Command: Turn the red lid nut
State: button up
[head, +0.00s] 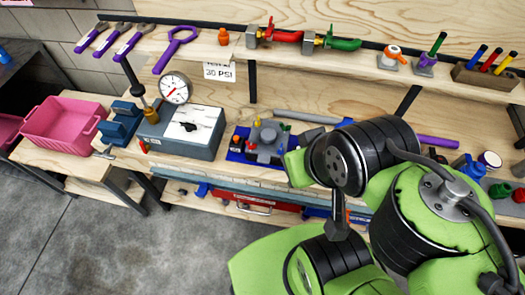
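A grey fixture (267,141) with a small yellow top stands in a blue tray (236,156) on the lower bench, right of the pressure-gauge box. It may be the filter housing, but I cannot make out a red lid nut on it for sure. My green and black arm fills the lower right, and its wrist side is close to the right of the fixture, covering the bench behind it. My gripper's fingers cannot be made out.
A gauge box (185,134), blue vise (122,124) and pink bin (66,122) stand to the left. The shelf above holds wrenches and red (283,36) and green (340,43) handled valves. A red cap (518,195) lies far right. The floor at lower left is clear.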

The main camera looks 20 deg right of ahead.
aim_at(251, 146)
jog(key=i+j+u, duration=0.15)
jog(key=j+u, duration=0.2)
jog(key=i+j+u, duration=0.2)
jog(key=u, duration=0.2)
jog(key=i+j+u, duration=0.2)
jog(key=u, duration=0.15)
jog(key=j, duration=0.1)
